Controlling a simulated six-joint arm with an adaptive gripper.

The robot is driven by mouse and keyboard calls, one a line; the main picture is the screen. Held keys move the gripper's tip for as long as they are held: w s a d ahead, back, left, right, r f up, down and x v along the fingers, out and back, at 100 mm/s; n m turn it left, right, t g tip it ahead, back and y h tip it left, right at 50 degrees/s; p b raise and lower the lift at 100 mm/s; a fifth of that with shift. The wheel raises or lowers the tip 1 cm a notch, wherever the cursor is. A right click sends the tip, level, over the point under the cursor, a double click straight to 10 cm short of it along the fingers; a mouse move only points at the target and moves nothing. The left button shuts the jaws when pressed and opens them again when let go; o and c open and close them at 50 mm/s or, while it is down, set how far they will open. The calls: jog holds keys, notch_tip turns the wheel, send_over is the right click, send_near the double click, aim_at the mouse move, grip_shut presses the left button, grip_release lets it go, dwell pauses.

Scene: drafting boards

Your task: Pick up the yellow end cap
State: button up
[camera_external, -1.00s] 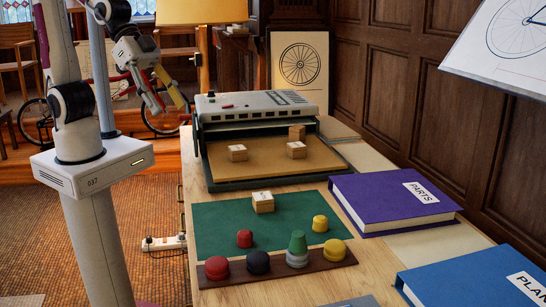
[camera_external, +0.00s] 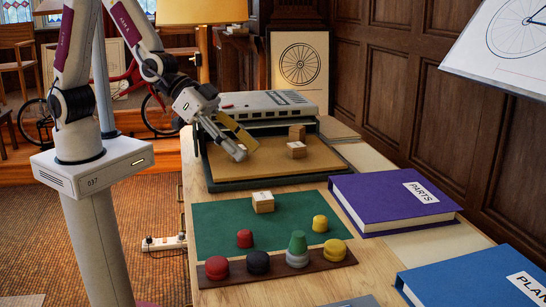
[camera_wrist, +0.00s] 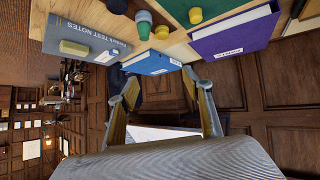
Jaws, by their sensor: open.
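A small yellow end cap (camera_external: 320,223) stands on the right part of a green mat (camera_external: 222,235). It also shows at the top of the wrist view (camera_wrist: 195,15). A larger yellow stacked piece (camera_external: 335,251) stands on the brown strip in front; it shows in the wrist view too (camera_wrist: 162,32). My gripper (camera_external: 243,147) is open and empty, above the tan bed of the grey machine, behind and to the left of the small yellow cap. In the wrist view its two fingers (camera_wrist: 155,80) are spread apart with nothing between them.
On the mat are a red cap (camera_external: 245,238) and a wooden block (camera_external: 263,202). The brown strip (camera_external: 215,281) holds red, dark blue and green-on-grey pieces. A purple book (camera_external: 385,200) lies right of the mat. The grey machine (camera_external: 255,104) and wooden blocks (camera_external: 296,150) are near my gripper.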

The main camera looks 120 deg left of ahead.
jog(key=w+a+f+n+t+y, duration=0.1)
jog(key=w+a+f, duration=0.15)
jog(key=f, duration=0.25)
jog(key=w+a+f+y, duration=0.1)
jog(key=w+a+f, duration=0.1)
jog(key=w+f, duration=0.15)
jog(key=n+y, duration=0.1)
jog(key=y, duration=0.1)
send_near(319, 217)
jog(key=shift+w+f+t, duration=0.35)
jog(key=shift+f+t, duration=0.05)
jog(key=shift+f, duration=0.25)
jog(key=shift+x, duration=1.3)
jog(key=shift+w, duration=0.1)
jog(key=shift+a+x, duration=0.25)
jog(key=shift+x, duration=2.25)
jog(key=shift+r, duration=0.1)
jog(key=c, duration=1.2)
